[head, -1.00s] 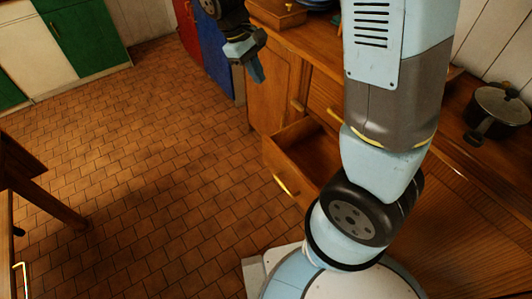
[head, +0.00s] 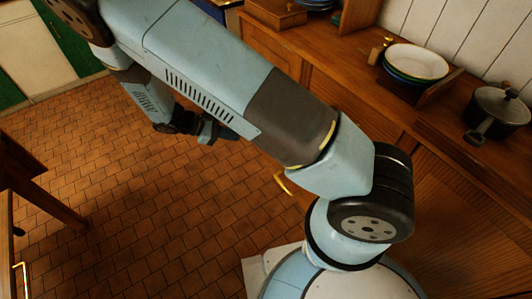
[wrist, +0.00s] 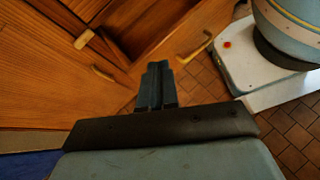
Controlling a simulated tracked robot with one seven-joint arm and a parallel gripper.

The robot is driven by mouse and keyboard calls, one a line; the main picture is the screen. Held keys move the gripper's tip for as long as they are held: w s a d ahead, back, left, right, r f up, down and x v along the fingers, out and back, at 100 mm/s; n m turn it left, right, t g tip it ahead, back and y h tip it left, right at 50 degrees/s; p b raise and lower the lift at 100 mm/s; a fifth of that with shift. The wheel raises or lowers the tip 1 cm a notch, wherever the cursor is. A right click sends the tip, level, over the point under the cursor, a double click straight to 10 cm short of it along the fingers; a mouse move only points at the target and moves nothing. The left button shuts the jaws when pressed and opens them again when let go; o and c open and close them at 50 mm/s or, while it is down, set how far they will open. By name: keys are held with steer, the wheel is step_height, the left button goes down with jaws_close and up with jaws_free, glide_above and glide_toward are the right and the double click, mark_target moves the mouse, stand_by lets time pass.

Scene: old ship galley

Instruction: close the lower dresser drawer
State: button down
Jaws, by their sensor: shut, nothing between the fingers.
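The lower dresser drawer stands open in the wrist view (wrist: 172,32), with its dark inside showing at the top. Its brass handle (wrist: 195,48) is on the drawer front, to the upper right of my fingertips. In the head view my arm hides most of the drawer, and only its handle (head: 283,182) shows clearly below the arm. My gripper (head: 228,133) is shut and empty, out over the floor in front of the dresser in the head view. In the wrist view my gripper (wrist: 154,66) points toward the drawer; I cannot tell whether it touches it.
The wooden dresser (head: 318,88) runs along the right. On its top are stacked plates (head: 416,62), a lidded pot (head: 497,112) and a wooden box (head: 275,13). A wooden table (head: 40,195) stands at the left. The tiled floor between is clear.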

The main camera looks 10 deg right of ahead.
step_height(320, 180, down, 15)
steer(key=s+n+t+h, duration=0.3)
steer(key=n+t+h, duration=0.2)
steer(key=n+t, duration=0.2)
steer(key=w+f+x, duration=0.1)
steer(key=x, duration=1.2)
steer(key=shift+n+t, duration=0.4)
steer(key=shift+w+d+f, duration=0.1)
steer(key=shift+d, duration=0.05)
